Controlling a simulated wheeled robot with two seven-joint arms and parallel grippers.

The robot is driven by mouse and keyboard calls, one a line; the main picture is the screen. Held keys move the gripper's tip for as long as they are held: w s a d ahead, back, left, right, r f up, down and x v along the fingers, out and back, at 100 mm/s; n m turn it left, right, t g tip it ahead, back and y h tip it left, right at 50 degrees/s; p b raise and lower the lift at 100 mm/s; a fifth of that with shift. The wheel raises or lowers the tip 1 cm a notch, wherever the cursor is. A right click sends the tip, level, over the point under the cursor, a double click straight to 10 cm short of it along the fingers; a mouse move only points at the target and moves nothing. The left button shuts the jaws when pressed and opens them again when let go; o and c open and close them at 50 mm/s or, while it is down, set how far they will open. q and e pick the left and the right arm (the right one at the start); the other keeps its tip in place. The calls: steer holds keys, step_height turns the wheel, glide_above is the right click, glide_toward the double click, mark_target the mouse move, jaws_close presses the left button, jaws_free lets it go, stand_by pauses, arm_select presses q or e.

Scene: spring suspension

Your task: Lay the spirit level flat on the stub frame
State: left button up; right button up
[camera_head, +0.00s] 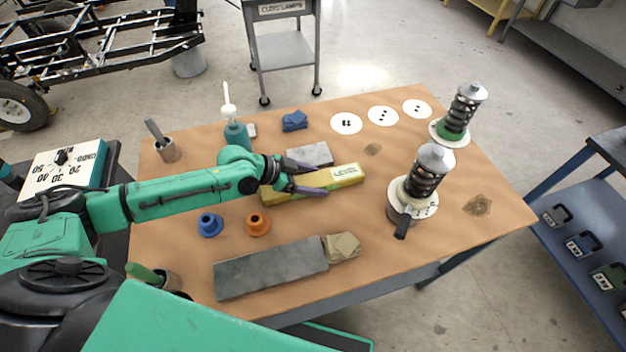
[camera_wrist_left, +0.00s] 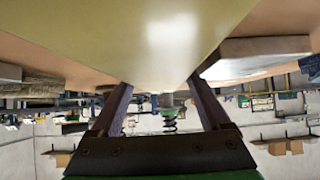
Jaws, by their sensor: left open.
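The yellow spirit level (camera_head: 345,175), marked LEVEL, lies on the brown-topped workbench near its middle. My left gripper (camera_head: 312,182) is open over the left part of the level, its fingers spread around or just above it. In the left wrist view the level's pale yellow face (camera_wrist_left: 150,35) fills the top, close to the open left gripper (camera_wrist_left: 160,95). I cannot tell whether the fingers touch it. A black tubular frame (camera_head: 110,50) with a wheel stands on the floor at the upper left; nothing is labelled as the stub frame. My right gripper is not in view.
On the bench (camera_head: 300,215), a grey block (camera_head: 308,154) lies behind the level and a dark grey slab (camera_head: 270,268) in front. Blue (camera_head: 209,225) and orange (camera_head: 257,222) bushings stand nearby. Two spring units (camera_head: 425,175) (camera_head: 461,110) stand at the right.

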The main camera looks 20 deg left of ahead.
mark_target(313, 180)
arm_select(q)
steer(key=shift+s, duration=0.1)
jaws_close()
steer(key=shift+r, duration=0.1)
step_height(313, 180, up, 20)
steer(key=shift+b, duration=0.35)
